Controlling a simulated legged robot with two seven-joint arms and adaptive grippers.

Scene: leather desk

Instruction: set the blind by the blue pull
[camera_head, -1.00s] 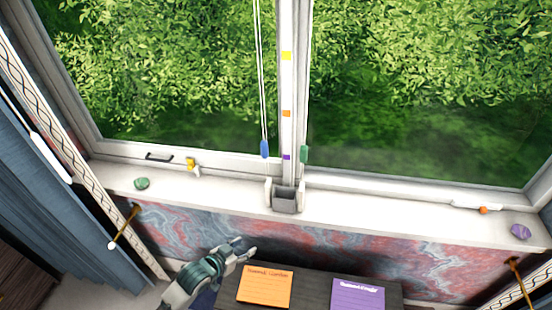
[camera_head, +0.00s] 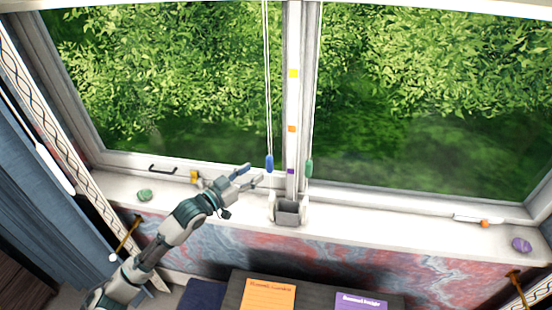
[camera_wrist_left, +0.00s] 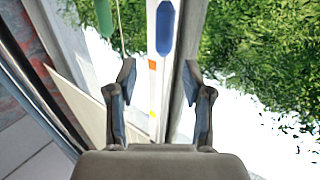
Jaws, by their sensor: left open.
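The blue pull (camera_head: 269,163) hangs at the end of a cord in front of the window, just left of the centre post. In the left wrist view the blue pull (camera_wrist_left: 165,28) shows beyond the fingertips, roughly between them in line. My left gripper (camera_head: 252,176) is open and empty, just left of the blue pull and apart from it. Its two fingers (camera_wrist_left: 158,80) stand wide in the left wrist view. A green pull (camera_head: 309,168) hangs right of the post and also shows in the left wrist view (camera_wrist_left: 103,18). My right gripper is out of view.
The centre post carries yellow (camera_head: 294,73), orange (camera_head: 291,129) and purple (camera_head: 290,171) marks. A grey holder (camera_head: 287,212) stands on the sill below the pulls. A green stone (camera_head: 144,195), a purple stone (camera_head: 521,245) and window latches lie along the sill. Orange (camera_head: 268,297) and purple notes lie below.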

